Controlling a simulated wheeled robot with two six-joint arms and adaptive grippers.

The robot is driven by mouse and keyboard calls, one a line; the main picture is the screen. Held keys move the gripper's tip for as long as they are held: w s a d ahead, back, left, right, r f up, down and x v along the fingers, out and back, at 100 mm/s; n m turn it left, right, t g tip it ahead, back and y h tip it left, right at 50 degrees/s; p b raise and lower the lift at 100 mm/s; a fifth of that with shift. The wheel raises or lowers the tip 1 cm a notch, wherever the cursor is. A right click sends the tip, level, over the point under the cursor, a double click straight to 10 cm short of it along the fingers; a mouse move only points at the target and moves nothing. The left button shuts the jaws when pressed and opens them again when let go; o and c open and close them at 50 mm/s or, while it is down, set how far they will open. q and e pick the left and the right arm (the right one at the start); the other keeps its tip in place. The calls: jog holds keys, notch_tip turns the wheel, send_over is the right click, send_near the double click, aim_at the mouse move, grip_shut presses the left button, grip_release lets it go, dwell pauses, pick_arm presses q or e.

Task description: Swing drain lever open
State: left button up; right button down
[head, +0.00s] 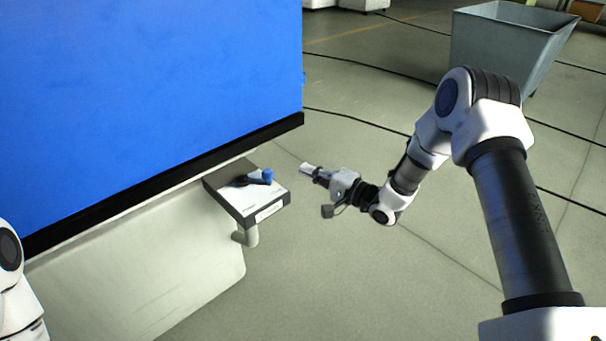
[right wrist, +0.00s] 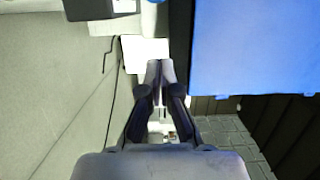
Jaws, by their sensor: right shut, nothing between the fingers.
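A pale pipe stub shows under the box. My right gripper (head: 307,169) is shut and empty. My left gripper is out of view.
The big blue machine (head: 150,80) with a black lower edge fills the upper left, above a pale base panel (head: 150,275). A grey metal bin (head: 505,45) stands at the back right. Black cables cross the floor. The floor right of the box is otherwise clear.

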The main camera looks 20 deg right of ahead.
pick_arm(q)
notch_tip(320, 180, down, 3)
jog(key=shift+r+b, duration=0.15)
jog(key=shift+b, duration=1)
pick_arm(e)
jog(key=w+a, duration=0.3)
jog(key=a, duration=0.3)
jog(key=shift+w+a, duration=0.3)
jog(key=shift+a, duration=0.05)
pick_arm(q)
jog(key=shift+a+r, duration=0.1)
pick_arm(e)
jog(key=shift+s, duration=0.1)
